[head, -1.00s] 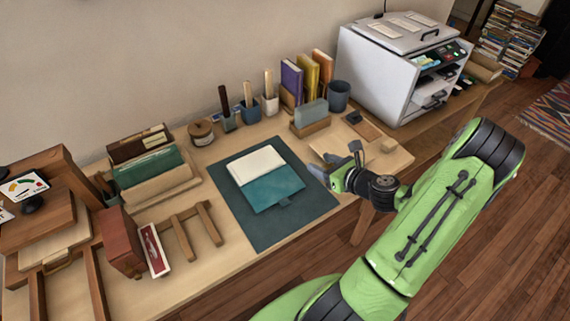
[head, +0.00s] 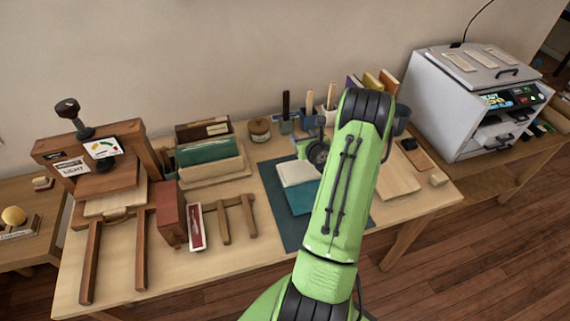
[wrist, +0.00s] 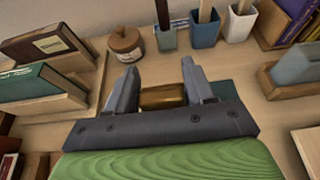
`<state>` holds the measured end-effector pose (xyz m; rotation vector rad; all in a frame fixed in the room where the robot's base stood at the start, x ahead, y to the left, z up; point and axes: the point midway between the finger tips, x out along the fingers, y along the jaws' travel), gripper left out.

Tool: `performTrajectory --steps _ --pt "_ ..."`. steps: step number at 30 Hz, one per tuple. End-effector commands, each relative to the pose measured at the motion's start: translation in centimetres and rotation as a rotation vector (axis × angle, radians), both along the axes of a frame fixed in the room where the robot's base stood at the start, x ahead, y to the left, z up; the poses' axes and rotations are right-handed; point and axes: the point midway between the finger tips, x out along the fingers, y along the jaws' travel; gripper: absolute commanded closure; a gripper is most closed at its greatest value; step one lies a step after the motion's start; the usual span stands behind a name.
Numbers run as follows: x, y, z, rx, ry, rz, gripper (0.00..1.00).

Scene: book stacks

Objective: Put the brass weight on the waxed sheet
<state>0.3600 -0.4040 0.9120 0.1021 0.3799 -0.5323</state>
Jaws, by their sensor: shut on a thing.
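My gripper (wrist: 162,82) is shut on the brass weight (wrist: 163,96), a shiny golden piece between the two grey fingers in the wrist view. In the head view my arm reaches over the dark teal mat (head: 272,203), and my gripper (head: 303,147) is at its far side, partly hidden. A pale cream block or sheet (head: 296,173) lies on a teal cover (head: 301,199) on the mat; my arm covers their right side. I cannot tell whether the cream piece is the waxed sheet.
A wooden press (head: 122,175) with a dial stands at left. A rack of books (head: 210,153) and a round lidded pot (head: 260,129) are at the back left. Brush jars (wrist: 206,28) stand behind my gripper. A white machine (head: 455,105) is at right.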

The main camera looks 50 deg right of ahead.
Motion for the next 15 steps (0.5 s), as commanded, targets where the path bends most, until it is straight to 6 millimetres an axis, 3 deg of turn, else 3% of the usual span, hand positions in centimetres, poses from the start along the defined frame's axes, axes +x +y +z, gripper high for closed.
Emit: performTrajectory --steps 1,3,15 --pt "-0.1 0.0 -1.9 0.006 0.002 -0.003 0.96" --pt "-0.1 0.1 -3.7 0.007 0.002 0.000 0.96" --pt "0.0 0.1 -9.2 0.004 0.000 0.002 0.96"
